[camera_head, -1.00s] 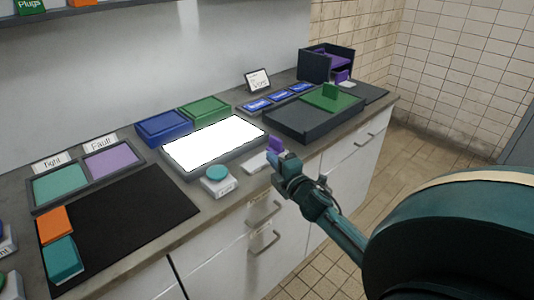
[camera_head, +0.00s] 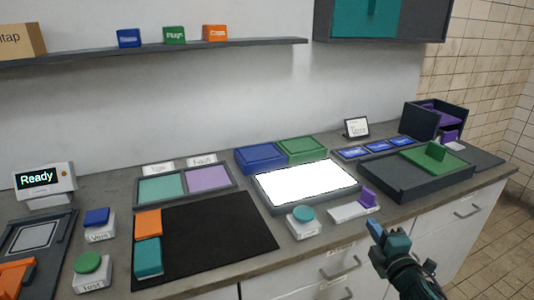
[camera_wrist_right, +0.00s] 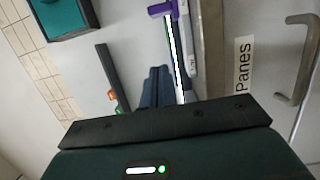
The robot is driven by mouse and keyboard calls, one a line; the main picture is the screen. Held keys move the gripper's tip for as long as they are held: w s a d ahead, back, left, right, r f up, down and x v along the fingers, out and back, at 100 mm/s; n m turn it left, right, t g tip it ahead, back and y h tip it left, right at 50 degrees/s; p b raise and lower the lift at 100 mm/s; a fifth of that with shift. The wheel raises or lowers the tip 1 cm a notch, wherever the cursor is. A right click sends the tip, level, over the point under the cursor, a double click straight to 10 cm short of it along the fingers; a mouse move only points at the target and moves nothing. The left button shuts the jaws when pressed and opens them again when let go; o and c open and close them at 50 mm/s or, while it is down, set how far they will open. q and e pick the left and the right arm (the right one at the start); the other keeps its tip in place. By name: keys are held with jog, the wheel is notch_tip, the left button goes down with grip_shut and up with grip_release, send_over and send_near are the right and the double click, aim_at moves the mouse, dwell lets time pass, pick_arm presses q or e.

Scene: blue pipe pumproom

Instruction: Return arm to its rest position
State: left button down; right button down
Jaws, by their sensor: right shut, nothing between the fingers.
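My right gripper (camera_head: 388,240) is in front of the counter's front edge at the right, below the purple-handled piece (camera_head: 368,198). It is shut and empty. In the right wrist view its shut fingers (camera_wrist_right: 157,85) point toward the wall, with the counter edge and a drawer labelled "Panes" (camera_wrist_right: 243,65) to the right. The purple piece also shows in the wrist view (camera_wrist_right: 162,8), apart from the fingers. My left gripper is not in view.
The counter holds a bright white panel (camera_head: 308,183), a teal button (camera_head: 303,214), a black mat (camera_head: 215,235), a dark tray (camera_head: 375,190) and a "Ready" display (camera_head: 37,179). A shelf (camera_head: 150,53) and a wall cabinet (camera_head: 380,20) hang above. Drawer handles (camera_head: 340,272) stick out below.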

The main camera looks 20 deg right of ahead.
pick_arm(q)
jog(key=p, duration=0.2)
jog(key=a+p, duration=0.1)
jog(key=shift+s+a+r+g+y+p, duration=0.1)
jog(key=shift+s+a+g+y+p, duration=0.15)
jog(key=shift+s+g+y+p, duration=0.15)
pick_arm(e)
jog(key=s+a+f+m+g+y, duration=0.2)
jog(key=s+a+f+m, duration=0.2)
jog(key=a, duration=0.5)
jog(key=s+a+f+m+g+y, duration=0.2)
jog(key=s+a+f+m, duration=0.2)
jog(key=s+a, duration=0.3)
jog(key=s+a+f+m+g+y, duration=0.2)
jog(key=s+a+f+m+g, duration=0.1)
jog(key=a, duration=0.7)
jog(key=s+f+m, duration=0.1)
jog(key=s+m, duration=0.1)
jog(key=s, duration=0.1)
jog(key=shift+a+f, duration=0.3)
jog(key=shift+a, duration=0.1)
